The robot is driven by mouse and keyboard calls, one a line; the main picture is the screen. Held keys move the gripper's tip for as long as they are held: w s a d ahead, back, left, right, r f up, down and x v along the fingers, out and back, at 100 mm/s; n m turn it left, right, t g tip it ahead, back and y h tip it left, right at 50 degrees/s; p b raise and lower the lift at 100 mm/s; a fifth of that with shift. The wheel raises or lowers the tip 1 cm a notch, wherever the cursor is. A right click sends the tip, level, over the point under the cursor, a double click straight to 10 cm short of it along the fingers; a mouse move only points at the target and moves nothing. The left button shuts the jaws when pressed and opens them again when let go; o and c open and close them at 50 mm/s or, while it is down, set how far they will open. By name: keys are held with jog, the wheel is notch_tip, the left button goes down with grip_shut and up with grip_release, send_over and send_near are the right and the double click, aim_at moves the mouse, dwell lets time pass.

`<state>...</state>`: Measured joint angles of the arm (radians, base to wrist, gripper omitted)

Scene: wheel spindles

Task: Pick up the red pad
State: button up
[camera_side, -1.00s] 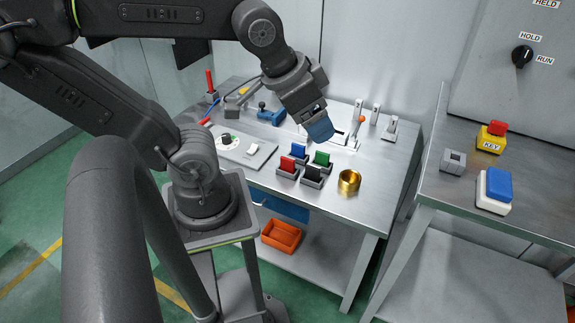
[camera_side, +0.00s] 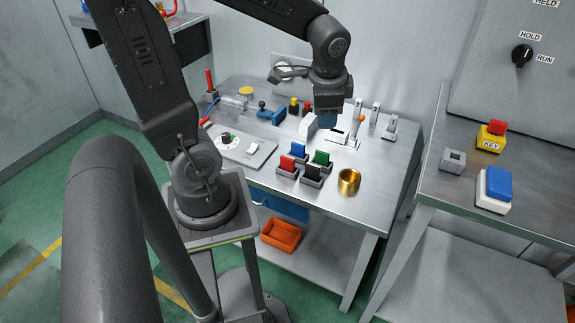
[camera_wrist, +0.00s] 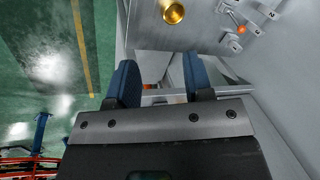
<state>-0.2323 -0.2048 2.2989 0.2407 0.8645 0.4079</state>
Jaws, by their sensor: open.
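The red pad (camera_side: 287,163) stands upright in a dark holder on the steel table. It is the front left one of a cluster with a blue pad (camera_side: 298,150), a green pad (camera_side: 321,158) and a black pad (camera_side: 312,172). My gripper (camera_side: 327,121) points down above the back of the table, behind and to the right of the red pad and well apart from it. In the wrist view its two blue fingers (camera_wrist: 160,82) are apart with nothing between them. The red pad does not show in the wrist view.
A brass cup (camera_side: 349,181) stands right of the pads, and also shows in the wrist view (camera_wrist: 173,11). A grey plate (camera_side: 240,149) lies to their left. Upright levers (camera_side: 375,113) stand at the back right. A side bench holds a blue-topped block (camera_side: 498,185).

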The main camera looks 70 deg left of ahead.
jog(key=w+a+f+m+g, duration=0.2)
jog(key=a+f+m+g, duration=0.1)
jog(key=a+f, duration=0.5)
jog(key=m+g, duration=0.2)
send_near(288, 158)
jog(key=shift+y, duration=0.3)
jog(key=x, duration=1)
jog(key=shift+d+f, duration=0.1)
jog(key=shift+f, duration=0.15)
grip_shut()
